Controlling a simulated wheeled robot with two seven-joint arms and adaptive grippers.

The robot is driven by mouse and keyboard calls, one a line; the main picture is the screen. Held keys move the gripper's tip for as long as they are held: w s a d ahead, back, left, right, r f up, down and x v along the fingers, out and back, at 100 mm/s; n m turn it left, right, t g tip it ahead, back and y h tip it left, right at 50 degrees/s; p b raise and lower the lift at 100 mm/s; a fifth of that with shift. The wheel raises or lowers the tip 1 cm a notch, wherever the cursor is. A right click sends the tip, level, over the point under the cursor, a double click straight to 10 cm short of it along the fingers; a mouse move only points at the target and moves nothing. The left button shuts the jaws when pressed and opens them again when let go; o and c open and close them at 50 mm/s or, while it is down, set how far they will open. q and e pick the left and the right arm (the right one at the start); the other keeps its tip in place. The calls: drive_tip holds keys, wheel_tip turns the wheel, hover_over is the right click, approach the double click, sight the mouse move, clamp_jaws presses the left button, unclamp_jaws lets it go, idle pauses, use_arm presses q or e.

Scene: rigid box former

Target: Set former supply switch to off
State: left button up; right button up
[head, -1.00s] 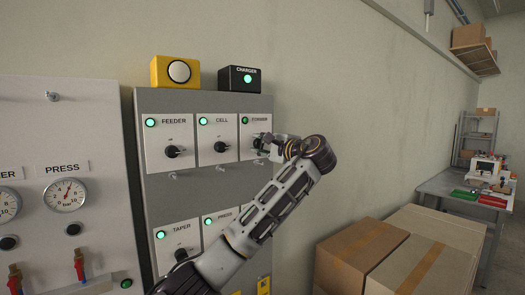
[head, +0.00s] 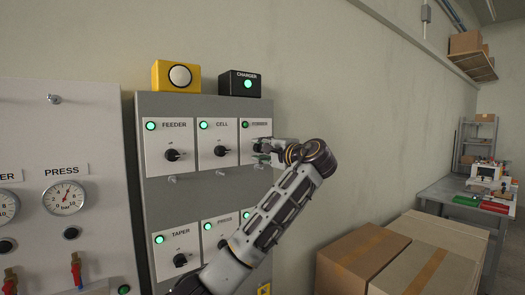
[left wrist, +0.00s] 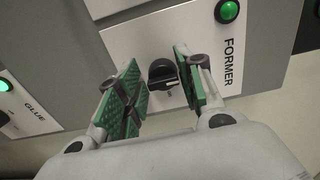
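The former switch is a black rotary knob (left wrist: 162,74) on a white plate marked FORMER (left wrist: 190,30). In the head view the plate is at the top right of the grey switch panel, and my gripper largely hides the knob. My left gripper (left wrist: 158,62) is open, its green-padded fingers on either side of the knob, with a visible gap to the right finger. Contact on the left side is unclear. My right gripper is not in view.
Neighbouring switches are CELL (head: 220,151), FEEDER (head: 173,155) and a lower row partly behind my arm. A yellow button box (head: 176,76) and a black CHARGER box (head: 240,84) sit on top. Cardboard boxes (head: 365,255) stand at lower right.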

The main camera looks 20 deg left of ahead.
use_arm(q)
drive_tip(key=shift+o, duration=0.7)
drive_tip(key=v, duration=1.2)
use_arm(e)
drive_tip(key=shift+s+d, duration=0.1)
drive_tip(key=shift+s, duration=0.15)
